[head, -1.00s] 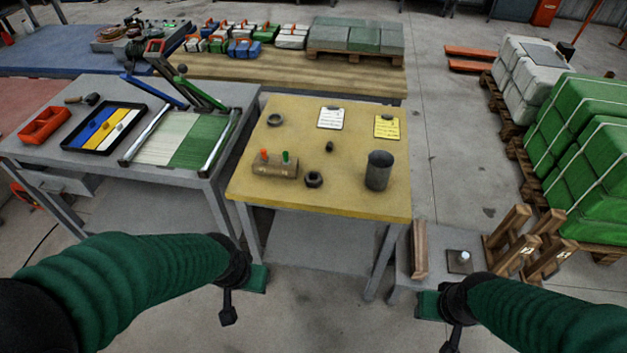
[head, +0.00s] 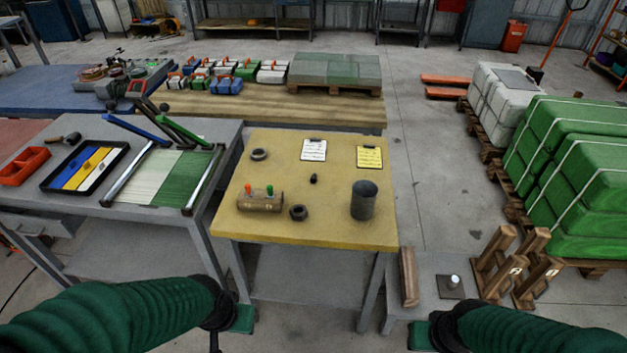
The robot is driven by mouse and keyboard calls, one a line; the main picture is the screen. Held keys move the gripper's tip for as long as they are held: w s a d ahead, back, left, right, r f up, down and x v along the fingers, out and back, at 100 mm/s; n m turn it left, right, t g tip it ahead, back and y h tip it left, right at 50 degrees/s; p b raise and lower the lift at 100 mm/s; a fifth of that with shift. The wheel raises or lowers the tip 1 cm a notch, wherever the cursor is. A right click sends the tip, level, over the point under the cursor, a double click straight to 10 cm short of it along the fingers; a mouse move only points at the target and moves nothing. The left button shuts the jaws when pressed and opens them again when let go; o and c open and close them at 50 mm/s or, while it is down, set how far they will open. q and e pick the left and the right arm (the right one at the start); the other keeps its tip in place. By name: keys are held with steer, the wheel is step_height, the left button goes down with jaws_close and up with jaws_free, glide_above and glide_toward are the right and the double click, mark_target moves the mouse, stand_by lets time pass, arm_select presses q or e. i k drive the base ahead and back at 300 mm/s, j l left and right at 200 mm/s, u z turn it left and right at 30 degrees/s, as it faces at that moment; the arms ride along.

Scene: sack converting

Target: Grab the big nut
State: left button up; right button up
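A big dark hex nut (head: 298,212) lies on the yellow table (head: 330,228) near its front edge, between a wooden block with red and green pegs (head: 260,201) and a dark grey cylinder (head: 364,201). A dark ring (head: 259,154) lies at the table's back left, and a small dark piece (head: 313,179) lies near the middle. My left gripper (head: 238,319) is low in front of the table, left of the nut. My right gripper (head: 422,334) is low at the front right. Both are apart from the nut; their finger openings cannot be made out.
Two clipboards, one white (head: 314,150) and one yellow (head: 369,157), lie at the table's back. A grey bench (head: 120,215) with a tray and a frame stands close on the left. A low stand (head: 440,270) with wooden posts (head: 515,265) is at the right.

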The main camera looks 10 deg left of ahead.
mark_target(297, 208)
steer(key=i+j+u, duration=0.25)
steer(key=i, duration=0.3)
steer(key=i+j+u, duration=0.1)
steer(key=i+u, duration=0.2)
steer(key=i, duration=0.3)
